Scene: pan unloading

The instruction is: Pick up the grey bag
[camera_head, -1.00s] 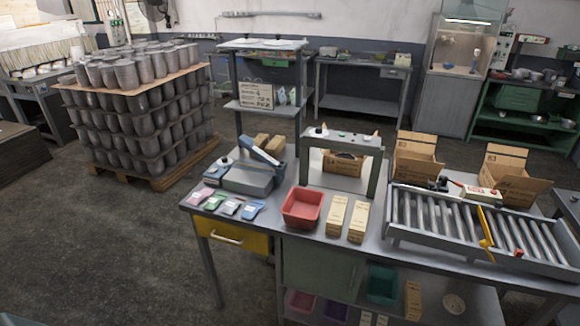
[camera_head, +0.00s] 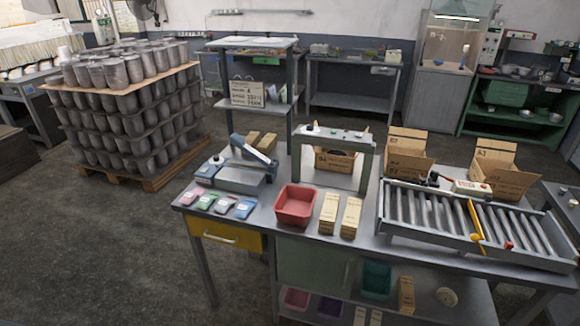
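A row of small flat bags lies at the front left corner of the workbench (camera_head: 255,222). From left to right they are a pink bag (camera_head: 188,199), a green bag (camera_head: 206,202), a bluish-grey bag (camera_head: 225,206) and a blue bag (camera_head: 244,209). The bluish-grey one is the closest to a grey bag, but at this size I cannot be sure of its colour. The bags lie side by side with small gaps. Neither of my grippers is in view.
A sealing machine (camera_head: 240,178) stands behind the bags. A red bin (camera_head: 295,205) and two upright cartons (camera_head: 328,213) are to their right, then a roller conveyor (camera_head: 440,215). Bare floor (camera_head: 110,250) lies left of the bench. A loaded pallet (camera_head: 150,180) stands behind it.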

